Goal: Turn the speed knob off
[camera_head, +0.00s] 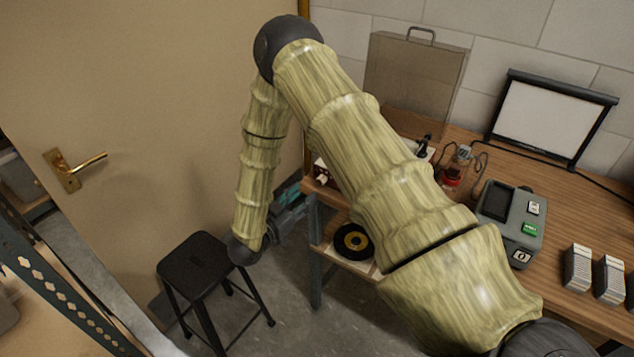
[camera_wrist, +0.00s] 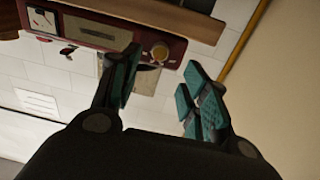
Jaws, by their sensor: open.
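A dark red device (camera_wrist: 185,46) with a pale strip on its front shows at the top of the wrist view.
A wooden table (camera_head: 575,215) bears a grey device with a screen (camera_head: 512,220), white card stacks (camera_head: 577,267) and a framed screen (camera_head: 550,120). A black stool (camera_head: 195,258) stands below my wrist. A door (camera_head: 180,120) is behind.

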